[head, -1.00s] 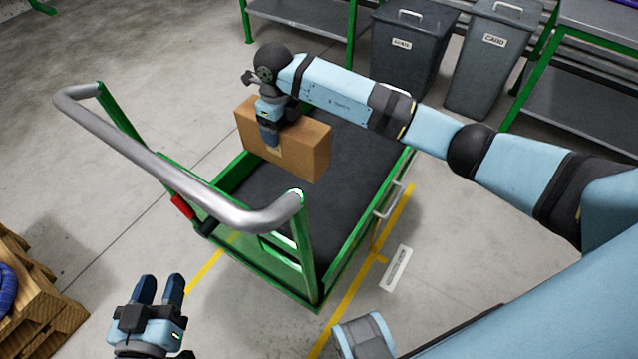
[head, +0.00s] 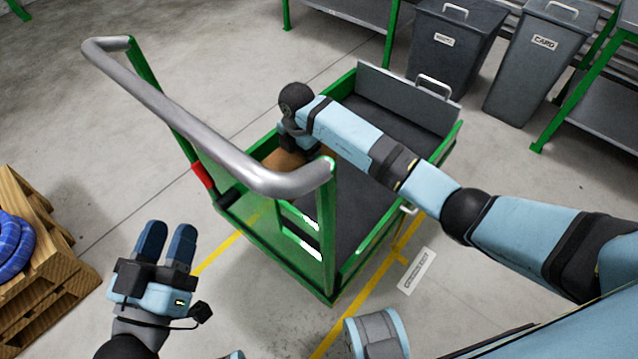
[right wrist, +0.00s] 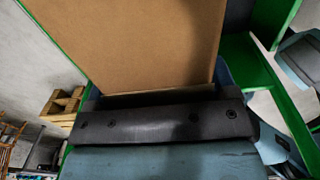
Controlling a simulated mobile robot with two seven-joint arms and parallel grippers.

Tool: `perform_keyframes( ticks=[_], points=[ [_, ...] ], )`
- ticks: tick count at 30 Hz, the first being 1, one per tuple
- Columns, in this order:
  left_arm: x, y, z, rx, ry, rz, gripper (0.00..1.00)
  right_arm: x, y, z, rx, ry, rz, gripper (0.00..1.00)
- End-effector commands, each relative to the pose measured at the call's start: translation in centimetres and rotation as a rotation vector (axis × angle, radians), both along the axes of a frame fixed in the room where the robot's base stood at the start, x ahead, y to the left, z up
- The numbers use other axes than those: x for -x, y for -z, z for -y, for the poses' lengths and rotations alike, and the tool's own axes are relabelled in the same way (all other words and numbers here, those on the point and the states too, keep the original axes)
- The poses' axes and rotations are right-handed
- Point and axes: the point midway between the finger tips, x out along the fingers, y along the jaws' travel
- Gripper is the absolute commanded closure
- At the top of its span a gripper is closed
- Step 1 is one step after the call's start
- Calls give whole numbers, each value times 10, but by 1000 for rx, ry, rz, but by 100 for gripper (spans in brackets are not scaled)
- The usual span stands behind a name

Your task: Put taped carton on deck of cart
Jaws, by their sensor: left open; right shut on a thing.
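The taped carton (head: 283,158) is a brown cardboard box, mostly hidden in the head view behind the cart's handle and my right gripper. My right gripper (head: 296,146) is shut on it from above, at the handle end of the cart. In the right wrist view a broad plain face of the carton (right wrist: 140,40) fills the upper middle. The cart has a green frame and a dark deck (head: 345,200). I cannot tell whether the carton touches the deck. My left gripper (head: 167,240) is open and empty, left of the cart.
The cart's grey push handle (head: 215,140) rises in front of the carton. A grey panel (head: 400,97) stands at the deck's far end. Two grey bins (head: 455,50) are beyond it. A wooden pallet (head: 45,260) with blue cable (head: 14,245) is at the left.

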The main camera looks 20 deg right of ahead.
Motion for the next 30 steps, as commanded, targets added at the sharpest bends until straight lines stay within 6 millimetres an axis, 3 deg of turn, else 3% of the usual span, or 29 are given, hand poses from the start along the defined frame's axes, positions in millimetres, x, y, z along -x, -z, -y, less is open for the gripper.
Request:
perform_keyframes(
  ticks=[1, 12, 30],
  points=[
    [0, 6, 1, 4, 7, 4, 57, 1, 18, -1, -1, 0, -3, 66],
    [-3, 46, 6, -48, 49, -110, 57, 0, 107, -1, -2, -3, -1, 66],
    [-3, 85, 9, -112, 90, -226, 57, 0, 170, -1, -1, -4, 0, 66]
  ],
)
